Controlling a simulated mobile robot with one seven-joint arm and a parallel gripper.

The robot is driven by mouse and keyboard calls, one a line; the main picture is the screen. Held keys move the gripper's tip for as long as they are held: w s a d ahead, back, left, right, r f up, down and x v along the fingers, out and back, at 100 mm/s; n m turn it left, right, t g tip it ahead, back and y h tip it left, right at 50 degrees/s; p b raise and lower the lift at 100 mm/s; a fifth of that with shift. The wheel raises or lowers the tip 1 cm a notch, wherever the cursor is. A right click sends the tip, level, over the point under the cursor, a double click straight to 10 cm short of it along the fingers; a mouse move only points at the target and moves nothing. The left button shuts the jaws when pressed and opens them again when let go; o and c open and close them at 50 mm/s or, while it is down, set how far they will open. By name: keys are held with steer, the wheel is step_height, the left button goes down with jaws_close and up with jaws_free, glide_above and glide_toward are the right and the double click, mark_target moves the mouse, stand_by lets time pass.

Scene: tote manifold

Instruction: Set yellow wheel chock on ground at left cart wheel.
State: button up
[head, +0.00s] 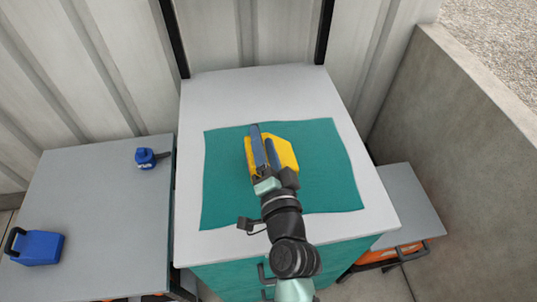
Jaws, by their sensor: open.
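The yellow wheel chock (285,151) lies on a teal mat (330,180) on the light grey cart top in the middle of the head view. My gripper (261,138) is over the chock from the near side, its two long blue-grey fingers pointing away from me. The fingers are apart and hide part of the chock's left side and middle. I cannot tell whether they touch it. The cart wheels and the ground beside the left wheel do not show.
A lower grey table (105,205) stands on the left, with a small blue bottle (145,158) and a blue container (40,248) on it. A lower grey surface (405,205) is on the right, beside a concrete wall (460,140). A corrugated wall (75,80) closes the back.

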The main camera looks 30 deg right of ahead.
mark_target(254, 123)
steer(key=x, duration=0.1)
steer(key=p+x, duration=0.1)
steer(key=x, duration=0.1)
steer(key=shift+w+a, duration=0.3)
steer(key=shift+a, duration=0.05)
steer(key=shift+w+d+f, duration=0.15)
steer(key=shift+w, duration=0.5)
jaws_close()
stand_by(0.6)
